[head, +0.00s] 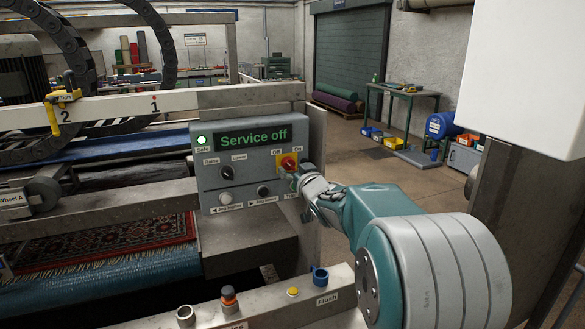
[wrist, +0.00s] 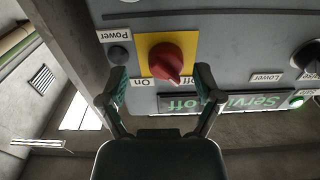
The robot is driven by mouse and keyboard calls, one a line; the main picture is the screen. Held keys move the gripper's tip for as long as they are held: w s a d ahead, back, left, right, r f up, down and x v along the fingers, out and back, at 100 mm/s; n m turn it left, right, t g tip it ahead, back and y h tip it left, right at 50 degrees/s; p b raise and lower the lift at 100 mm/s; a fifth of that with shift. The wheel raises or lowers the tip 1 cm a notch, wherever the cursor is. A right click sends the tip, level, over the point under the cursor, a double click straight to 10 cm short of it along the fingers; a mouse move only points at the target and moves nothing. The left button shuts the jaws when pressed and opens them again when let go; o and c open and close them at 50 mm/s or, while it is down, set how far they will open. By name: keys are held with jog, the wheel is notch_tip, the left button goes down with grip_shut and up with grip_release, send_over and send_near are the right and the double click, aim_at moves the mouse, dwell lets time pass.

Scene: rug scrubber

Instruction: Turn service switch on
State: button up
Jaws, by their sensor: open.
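The service switch (head: 288,162) is a red rotary knob on a yellow plate on the grey control panel (head: 243,190). In the wrist view, which is upside down, the knob (wrist: 166,62) points toward the Off label; the On label is beside it. The panel's green display (head: 239,137) reads "Service off". My gripper (wrist: 161,82) is open, with one finger on each side of the knob in the picture. I see no contact, and the remaining depth is hard to judge. In the head view my gripper (head: 298,184) is just below the switch, partly covering the panel's right edge.
Black Raise/Lower knob (head: 227,172) and small buttons share the panel. A lit round lamp (head: 202,140) is at its upper left. A metal post (wrist: 70,40) stands beside the panel. A ledge with buttons (head: 292,292) runs below. Floor to the right is open.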

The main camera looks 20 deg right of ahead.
jog(key=shift+w+a, duration=0.5)
jog(key=shift+w, duration=0.25)
jog(key=shift+d, duration=0.25)
grip_shut()
jog(key=c, duration=1.1)
grip_release()
jog(key=shift+c, duration=0.2)
jog(key=shift+m, duration=0.3)
jog(key=m, duration=0.2)
jog(key=shift+a+m, duration=0.1)
jog(key=shift+m, duration=0.3)
jog(key=m, duration=0.9)
jog(key=shift+m, duration=1.8)
